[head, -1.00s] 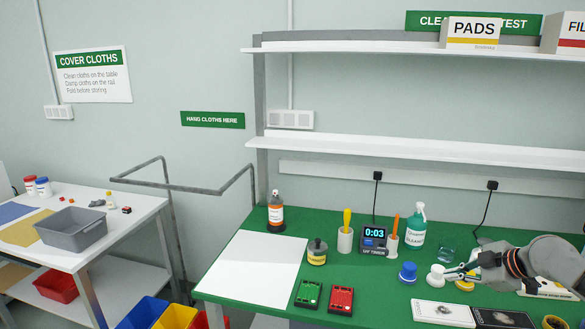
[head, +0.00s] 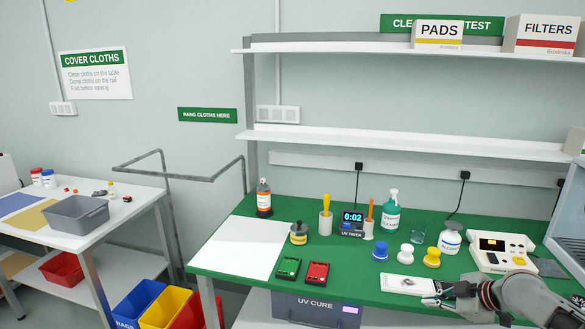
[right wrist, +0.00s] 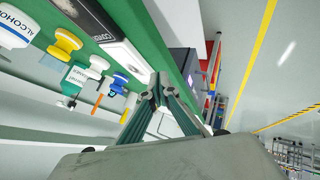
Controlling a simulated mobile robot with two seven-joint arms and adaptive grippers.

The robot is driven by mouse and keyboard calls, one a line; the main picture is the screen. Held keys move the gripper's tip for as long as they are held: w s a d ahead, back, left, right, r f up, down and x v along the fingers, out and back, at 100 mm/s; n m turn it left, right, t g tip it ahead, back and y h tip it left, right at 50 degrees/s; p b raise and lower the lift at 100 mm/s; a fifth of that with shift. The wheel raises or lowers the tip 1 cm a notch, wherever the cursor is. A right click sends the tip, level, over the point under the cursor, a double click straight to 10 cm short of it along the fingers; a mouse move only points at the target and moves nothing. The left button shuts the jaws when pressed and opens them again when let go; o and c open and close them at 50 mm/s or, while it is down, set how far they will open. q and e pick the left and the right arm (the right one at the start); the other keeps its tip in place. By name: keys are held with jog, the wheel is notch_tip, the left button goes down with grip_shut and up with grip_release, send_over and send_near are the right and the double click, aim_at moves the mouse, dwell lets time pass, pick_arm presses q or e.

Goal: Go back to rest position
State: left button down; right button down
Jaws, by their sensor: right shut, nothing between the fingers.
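My right gripper (head: 440,298) is at the front edge of the green table (head: 340,245), at the lower right of the head view. Its fingers are together and hold nothing. In the right wrist view the closed fingertips (right wrist: 158,84) are beside the table's front edge. A white box (head: 410,284) lies on the table just behind the gripper. The box beside it is partly hidden by my right arm. My left gripper does not show.
Blue (head: 379,251), white (head: 406,251) and yellow (head: 432,257) knobbed pieces stand behind the box. A timer (head: 352,222) reads 0:02. A UV CURE unit (head: 300,306) is under the table. Blue (head: 137,304) and yellow (head: 166,308) bins stand on the left.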

jog(key=s+a+f+m+t, duration=0.1)
jog(key=s+a+f+m, duration=0.3)
jog(key=s+a+f, duration=1.15)
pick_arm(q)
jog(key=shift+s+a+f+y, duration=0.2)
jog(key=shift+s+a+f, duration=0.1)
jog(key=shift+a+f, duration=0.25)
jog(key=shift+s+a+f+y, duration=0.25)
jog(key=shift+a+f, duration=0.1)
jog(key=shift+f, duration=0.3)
pick_arm(e)
jog(key=s+f+m+t+h, duration=0.1)
jog(key=s+f+m, duration=0.5)
jog(key=s, duration=1.1)
jog(key=shift+s+h, duration=0.15)
jog(key=shift+h, duration=0.65)
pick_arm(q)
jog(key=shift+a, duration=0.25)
pick_arm(e)
jog(key=shift+f, duration=0.1)
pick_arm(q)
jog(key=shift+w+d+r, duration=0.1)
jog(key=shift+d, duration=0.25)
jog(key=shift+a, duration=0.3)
